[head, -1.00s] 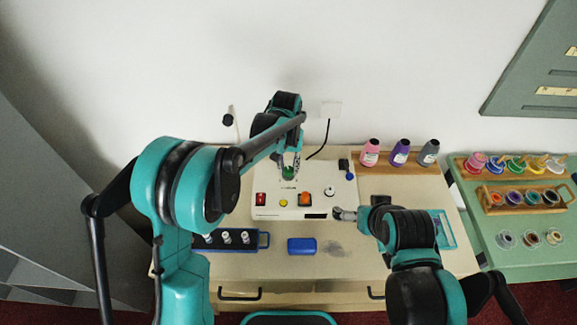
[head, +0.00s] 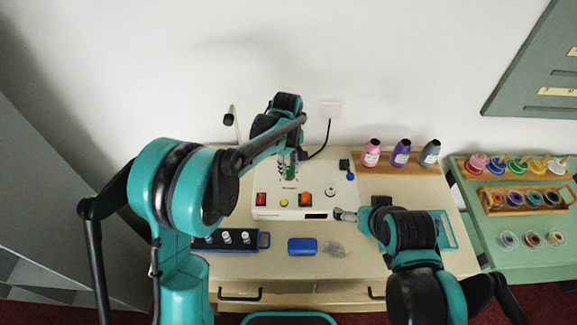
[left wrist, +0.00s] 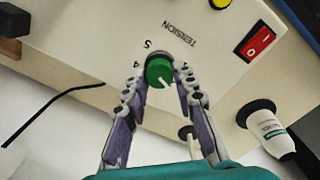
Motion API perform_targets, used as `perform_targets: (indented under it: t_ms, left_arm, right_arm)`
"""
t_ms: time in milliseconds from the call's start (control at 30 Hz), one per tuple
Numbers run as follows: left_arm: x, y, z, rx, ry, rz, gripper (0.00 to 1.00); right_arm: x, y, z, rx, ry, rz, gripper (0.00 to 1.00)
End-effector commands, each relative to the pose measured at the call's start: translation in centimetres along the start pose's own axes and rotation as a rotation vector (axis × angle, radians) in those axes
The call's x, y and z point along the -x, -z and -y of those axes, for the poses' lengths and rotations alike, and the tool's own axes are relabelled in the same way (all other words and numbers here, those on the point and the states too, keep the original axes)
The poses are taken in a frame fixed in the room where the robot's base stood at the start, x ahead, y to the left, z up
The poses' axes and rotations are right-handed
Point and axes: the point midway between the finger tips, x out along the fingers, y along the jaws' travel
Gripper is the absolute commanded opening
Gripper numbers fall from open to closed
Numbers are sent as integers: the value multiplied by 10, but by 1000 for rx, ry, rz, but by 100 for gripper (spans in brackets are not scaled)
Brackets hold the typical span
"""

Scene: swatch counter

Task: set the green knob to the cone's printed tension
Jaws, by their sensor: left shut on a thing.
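The green knob (left wrist: 159,72) sits on the white machine (head: 270,204), beside the printed word TENSION and a dial whose 5 and 4 I can read in the left wrist view. Its white pointer line points toward the lower right of that view; the number there is hidden. My left gripper (left wrist: 160,90) is shut on the knob, one finger on each side. Pink (head: 371,154), purple (head: 401,153) and grey (head: 429,153) cones stand on a wooden rack; their labels are too small to read. My right gripper (head: 345,214) is at the machine's front right; its jaws are unclear.
The machine also has a red switch (head: 261,198), a yellow button (head: 284,202) and an orange button (head: 305,199). A blue box (head: 302,246) and a dark blue spool tray (head: 205,242) lie in front. A green table (head: 530,260) with colored spools stands at right.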

Motion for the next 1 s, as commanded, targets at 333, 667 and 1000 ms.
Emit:
perform_targets:
  t_ms: [333, 667, 1000]
  left_arm:
    - [0, 0, 1, 326, -1, -7, 0]
    - [0, -1, 1, 618, -1, -12, 0]
    - [0, -1, 1, 814, -1, -15, 0]
  right_arm:
    - [0, 0, 0, 0, 0, 0, 100]
    - [-1, -1, 0, 0, 0, 0, 100]
    - [-1, -1, 0, 0, 0, 0, 100]
